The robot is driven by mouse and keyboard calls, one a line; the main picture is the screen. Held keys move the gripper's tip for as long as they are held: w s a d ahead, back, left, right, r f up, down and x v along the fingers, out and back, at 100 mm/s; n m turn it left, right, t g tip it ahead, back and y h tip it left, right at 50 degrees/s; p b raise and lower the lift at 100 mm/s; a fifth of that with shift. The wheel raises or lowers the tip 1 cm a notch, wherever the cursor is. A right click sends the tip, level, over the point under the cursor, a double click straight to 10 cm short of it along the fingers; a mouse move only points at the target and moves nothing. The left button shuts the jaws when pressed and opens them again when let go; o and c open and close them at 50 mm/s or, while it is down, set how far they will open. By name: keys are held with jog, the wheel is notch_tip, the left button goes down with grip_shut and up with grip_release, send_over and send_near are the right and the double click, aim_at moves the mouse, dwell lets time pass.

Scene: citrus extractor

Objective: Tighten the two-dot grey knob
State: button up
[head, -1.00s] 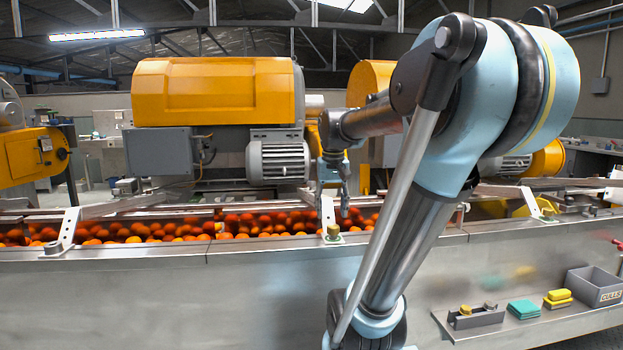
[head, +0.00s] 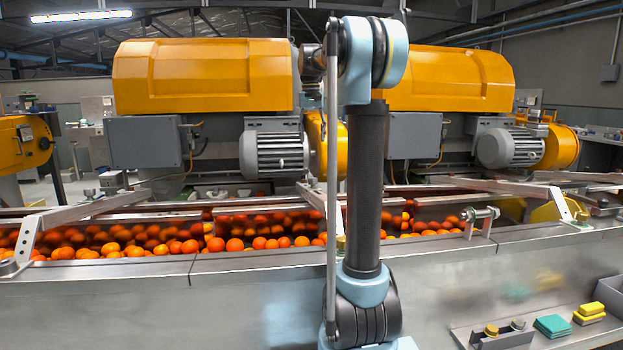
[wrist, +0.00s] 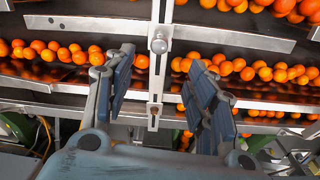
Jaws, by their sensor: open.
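In the wrist view a round, pale metal knob (wrist: 158,43) sits on a narrow slotted bracket (wrist: 154,80). My gripper (wrist: 162,60) is open, its two dark padded fingers either side of the bracket in the picture, with nothing between them. The knob appears just beyond the fingertips, apart from them. I cannot make out dots on it. In the head view a grey knob (head: 8,267) sits at the foot of the left bracket, and a dark grey one (head: 604,207) at the far right. My gripper is hidden behind my arm there.
Oranges (head: 240,244) fill the trough behind the steel front wall (head: 240,310). Slanted rails and brackets (head: 105,203) cross above it. Motors (head: 275,153) and yellow housings (head: 205,75) stand behind. A low shelf at right holds a knob holder (head: 490,341), sponges (head: 590,312) and a grey bin (head: 611,292).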

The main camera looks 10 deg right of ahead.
jog(key=w, duration=0.2)
send_near(313, 183)
jog(key=f, duration=0.2)
jog(key=w+f, duration=0.1)
jog(key=f, duration=0.2)
jog(key=w+f, duration=0.1)
jog(key=f, duration=0.2)
jog(key=shift+d+f, duration=0.1)
jog(key=shift+d, duration=0.2)
jog(key=c, duration=1.1)
